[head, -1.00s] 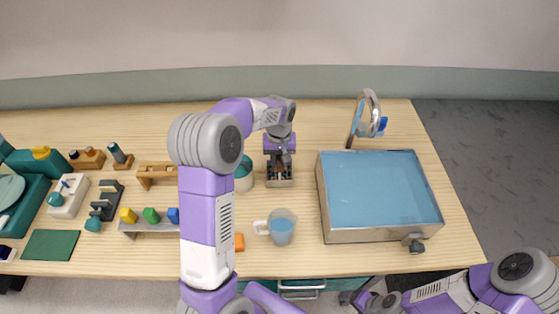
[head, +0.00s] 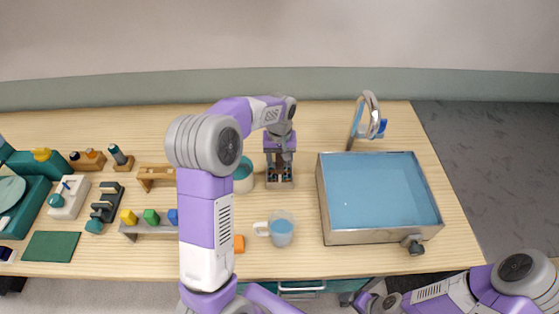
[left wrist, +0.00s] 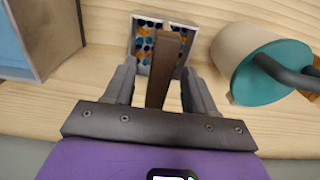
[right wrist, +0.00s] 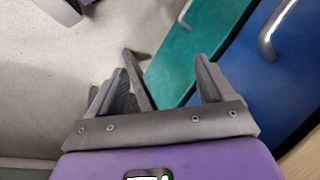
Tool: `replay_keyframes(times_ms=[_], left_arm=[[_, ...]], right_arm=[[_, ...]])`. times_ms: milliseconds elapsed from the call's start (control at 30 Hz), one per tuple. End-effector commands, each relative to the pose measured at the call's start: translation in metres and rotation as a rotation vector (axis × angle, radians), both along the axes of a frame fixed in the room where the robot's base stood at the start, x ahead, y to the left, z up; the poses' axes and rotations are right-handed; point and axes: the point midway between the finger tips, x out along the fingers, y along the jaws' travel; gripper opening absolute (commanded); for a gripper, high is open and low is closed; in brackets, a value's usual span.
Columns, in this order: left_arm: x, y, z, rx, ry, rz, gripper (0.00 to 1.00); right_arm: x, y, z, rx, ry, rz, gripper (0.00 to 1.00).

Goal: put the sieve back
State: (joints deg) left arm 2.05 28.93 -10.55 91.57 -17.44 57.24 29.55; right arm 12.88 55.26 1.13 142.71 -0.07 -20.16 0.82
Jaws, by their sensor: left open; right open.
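What looks like the sieve is a small pale tray with a brown bar-like handle (left wrist: 167,68). Blue and orange beads (left wrist: 150,45) show in its mesh or floor in the left wrist view. In the head view the tray (head: 279,184) sits on the table, left of the blue basin. My left gripper (head: 280,168) is above it, fingers open on either side of the handle, with gaps showing in the left wrist view. My right gripper (right wrist: 160,85) is open and empty, away from the table, over the floor by the cabinet fronts.
A teal-and-cream cup (head: 243,177) stands close left of the tray. A clear jug of blue liquid (head: 281,229) is in front. A block rack (head: 150,230) is further left.

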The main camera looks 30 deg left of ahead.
Motion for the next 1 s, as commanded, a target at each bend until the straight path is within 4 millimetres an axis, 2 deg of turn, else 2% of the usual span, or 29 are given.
replay_keyframes(times_ms=[33, 200, 433, 633, 1000], left_arm=[[0.001, 0.000, 0.013, 0.000, -0.006, 0.000, 0.55], [0.001, 0.000, 0.052, 0.000, -0.007, 0.000, 0.55], [0.001, 0.000, 0.092, 0.000, -0.005, -0.001, 0.55], [0.000, 0.000, 0.105, 0.000, -0.002, -0.001, 0.55], [0.000, 0.000, 0.105, 0.000, -0.001, 0.000, 0.55]], right_arm=[[0.000, 0.000, 0.004, 0.000, 0.000, 0.000, 0.81], [0.000, 0.000, 0.012, 0.000, 0.000, 0.000, 0.81], [0.000, 0.000, 0.019, 0.000, 0.000, 0.000, 0.81], [0.000, 0.000, 0.021, 0.000, 0.000, 0.000, 0.81], [0.000, 0.000, 0.021, 0.000, 0.000, 0.000, 0.81]])
